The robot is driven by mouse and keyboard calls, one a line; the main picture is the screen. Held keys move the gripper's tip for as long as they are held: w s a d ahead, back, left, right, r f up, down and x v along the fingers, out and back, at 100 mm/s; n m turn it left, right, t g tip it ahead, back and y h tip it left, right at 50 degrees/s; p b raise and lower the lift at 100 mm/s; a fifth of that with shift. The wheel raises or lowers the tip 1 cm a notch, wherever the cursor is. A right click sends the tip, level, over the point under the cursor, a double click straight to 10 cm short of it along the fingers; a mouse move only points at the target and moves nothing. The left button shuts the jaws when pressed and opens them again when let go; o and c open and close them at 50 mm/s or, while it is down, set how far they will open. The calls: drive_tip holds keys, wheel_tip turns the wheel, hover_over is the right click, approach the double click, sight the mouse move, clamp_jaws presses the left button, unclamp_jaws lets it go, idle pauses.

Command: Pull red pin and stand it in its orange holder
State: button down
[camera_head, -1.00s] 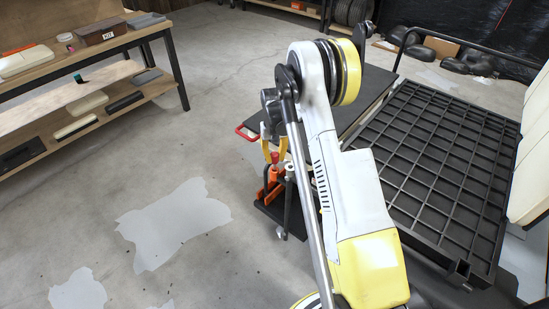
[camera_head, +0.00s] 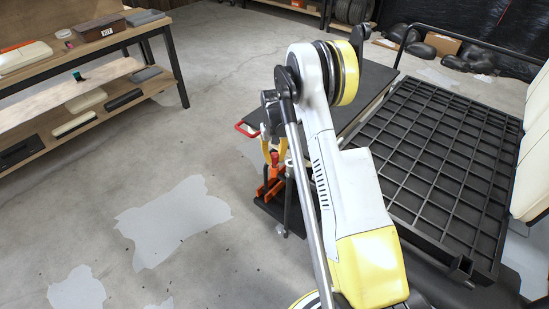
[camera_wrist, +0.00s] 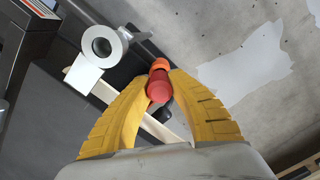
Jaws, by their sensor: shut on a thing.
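The red pin (camera_wrist: 159,86) shows end-on between the two yellow fingers in the wrist view. My gripper (camera_wrist: 160,82) is shut on its red head. In the head view the red pin (camera_head: 275,158) is between the fingers of my gripper (camera_head: 274,154), just above the orange holder (camera_head: 270,188). In the wrist view an orange part (camera_wrist: 160,64) shows right beyond the pin's head. The pin's lower end is hidden, so I cannot tell whether it is inside the holder.
A silver ring-ended part (camera_wrist: 101,45) lies close beside the left finger in the wrist view. The black grid platform (camera_head: 430,160) stands right of my arm. A workbench (camera_head: 90,50) is at the far left. The floor between is clear.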

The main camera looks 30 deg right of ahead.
drive_tip(key=shift+f, duration=1.05)
drive_tip(key=c, duration=1.3)
unclamp_jaws()
drive_tip(key=shift+o, duration=0.2)
drive_tip(key=r, duration=1.2)
drive_tip(key=shift+w+d, duration=0.1)
drive_tip(key=shift+w, duration=0.1)
drive_tip(key=shift+c, duration=0.5)
